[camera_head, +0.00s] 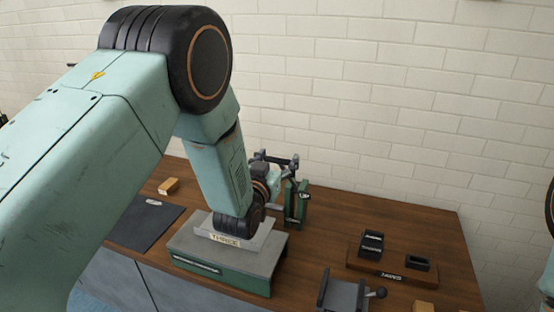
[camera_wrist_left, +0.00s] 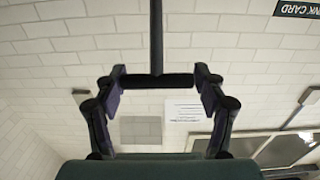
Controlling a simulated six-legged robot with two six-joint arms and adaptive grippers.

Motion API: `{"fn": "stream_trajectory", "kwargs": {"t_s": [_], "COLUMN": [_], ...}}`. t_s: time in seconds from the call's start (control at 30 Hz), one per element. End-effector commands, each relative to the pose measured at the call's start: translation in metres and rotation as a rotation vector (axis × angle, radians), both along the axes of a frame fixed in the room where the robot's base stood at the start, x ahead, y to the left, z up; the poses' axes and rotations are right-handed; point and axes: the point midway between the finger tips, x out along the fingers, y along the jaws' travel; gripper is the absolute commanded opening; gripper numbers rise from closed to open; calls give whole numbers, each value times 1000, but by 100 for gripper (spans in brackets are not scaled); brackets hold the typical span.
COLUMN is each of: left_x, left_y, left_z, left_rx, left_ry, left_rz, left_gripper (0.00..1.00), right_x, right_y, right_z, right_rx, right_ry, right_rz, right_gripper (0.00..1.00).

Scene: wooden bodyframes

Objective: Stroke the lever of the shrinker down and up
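My left gripper (camera_head: 275,163) is at the far side of the bench, its arm coming in from the left. In the left wrist view its two fingers (camera_wrist_left: 159,78) are spread wide. The black crossbar of the lever (camera_wrist_left: 157,81) spans the space between the fingertips, with a thin rod running up from it. I cannot tell whether the fingers touch the bar's ends. The green stand (camera_head: 296,205) of what looks like the shrinker is just right of the gripper, with a small "UP" sign. My wrist hides part of it. My right gripper is out of view.
A grey-topped green block (camera_head: 225,258) with a plate marked "THREE" stands below my left wrist. A dark mat (camera_head: 146,226) and tan block (camera_head: 168,186) lie left. A wooden tray (camera_head: 365,266) with black pieces and a grey fixture (camera_head: 343,294) stand right. A brick wall is behind.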

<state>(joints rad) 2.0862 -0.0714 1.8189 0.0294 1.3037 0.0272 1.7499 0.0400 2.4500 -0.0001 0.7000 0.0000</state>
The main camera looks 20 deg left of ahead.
Motion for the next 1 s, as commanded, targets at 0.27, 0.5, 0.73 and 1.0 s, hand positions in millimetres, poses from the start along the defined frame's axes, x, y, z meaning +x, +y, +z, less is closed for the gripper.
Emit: {"fn": "stream_trajectory", "kwargs": {"t_s": [0.27,0.5,0.73,1.0], "left_x": [0,0,0,2], "left_y": [0,0,0,0], "left_z": [0,1,1,-2], "left_rx": [0,0,0,-1], "left_ry": [-1,-2,-3,-15], "left_rz": [0,-1,0,1], "left_gripper": [44,23,8,8], "right_x": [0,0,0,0], "right_y": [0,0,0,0], "right_z": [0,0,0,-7], "right_rx": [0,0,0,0], "right_ry": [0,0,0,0], "right_rz": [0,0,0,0], "right_gripper": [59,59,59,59]}}
